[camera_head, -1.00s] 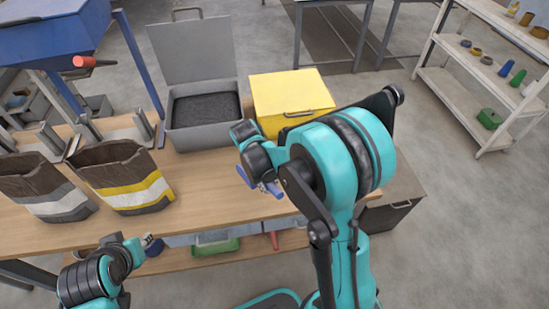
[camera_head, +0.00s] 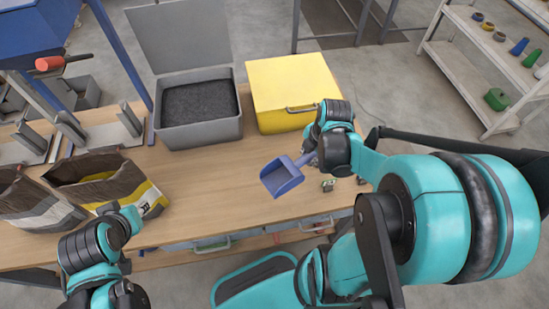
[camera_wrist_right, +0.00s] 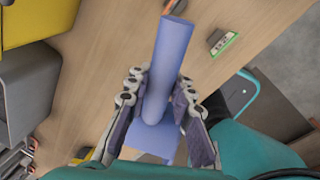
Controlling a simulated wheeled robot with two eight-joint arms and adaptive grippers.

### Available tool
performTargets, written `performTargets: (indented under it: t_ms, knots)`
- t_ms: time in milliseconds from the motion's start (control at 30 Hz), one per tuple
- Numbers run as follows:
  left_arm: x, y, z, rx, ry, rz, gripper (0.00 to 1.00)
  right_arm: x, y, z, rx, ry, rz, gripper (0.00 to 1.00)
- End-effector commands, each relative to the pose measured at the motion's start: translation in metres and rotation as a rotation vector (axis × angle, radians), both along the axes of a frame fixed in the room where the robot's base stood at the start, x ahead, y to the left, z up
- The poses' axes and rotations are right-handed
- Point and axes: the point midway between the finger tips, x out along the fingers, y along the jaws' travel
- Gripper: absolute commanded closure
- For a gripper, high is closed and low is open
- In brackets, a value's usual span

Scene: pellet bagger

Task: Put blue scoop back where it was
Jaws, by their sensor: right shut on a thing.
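The blue scoop (camera_head: 282,179) is held over the wooden table, its pan toward the left and its handle toward my right gripper (camera_head: 311,159). In the right wrist view the scoop's blue handle (camera_wrist_right: 169,65) runs between the two fingers of the right gripper (camera_wrist_right: 159,98), which is shut on it. Whether the scoop touches the table is hard to tell. My left arm is at the lower left beside the bags; its gripper (camera_head: 128,215) is small and its fingers are not clear.
A grey bin of dark pellets (camera_head: 198,132) with its lid raised and a yellow box (camera_head: 292,75) stand at the back. Two open bags, one with a yellow band (camera_head: 150,198), stand at left. A small green-edged item (camera_head: 328,185) lies right of the scoop. The middle table is clear.

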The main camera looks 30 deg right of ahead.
Motion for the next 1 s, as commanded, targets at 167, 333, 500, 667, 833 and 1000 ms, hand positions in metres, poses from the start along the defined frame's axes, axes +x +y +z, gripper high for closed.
performTargets:
  t_ms: [167, 333, 500, 667, 833, 1000]
  knots:
    - [0.000, 0.000, -0.022, 0.000, 0.000, 0.000, 0.69, 0.039, -0.004, -0.028, 0.000, 0.000, 0.005, 1.00]
    - [0.000, 0.000, -0.037, 0.000, 0.000, 0.000, 0.69, 0.079, -0.008, -0.052, -0.001, 0.001, 0.003, 1.00]
    - [0.000, 0.000, -0.045, 0.000, 0.000, 0.000, 0.69, 0.104, -0.010, -0.065, -0.001, 0.001, 0.003, 1.00]
    - [0.000, 0.000, -0.048, 0.000, 0.000, 0.000, 0.69, 0.110, -0.011, -0.071, 0.000, 0.001, 0.001, 1.00]
    - [0.000, 0.000, -0.062, 0.000, 0.000, 0.000, 0.69, 0.110, -0.011, -0.095, 0.000, 0.001, 0.001, 1.00]
    - [0.000, 0.000, -0.068, 0.000, 0.000, 0.000, 0.69, 0.110, -0.011, -0.108, -0.001, 0.001, 0.001, 1.00]
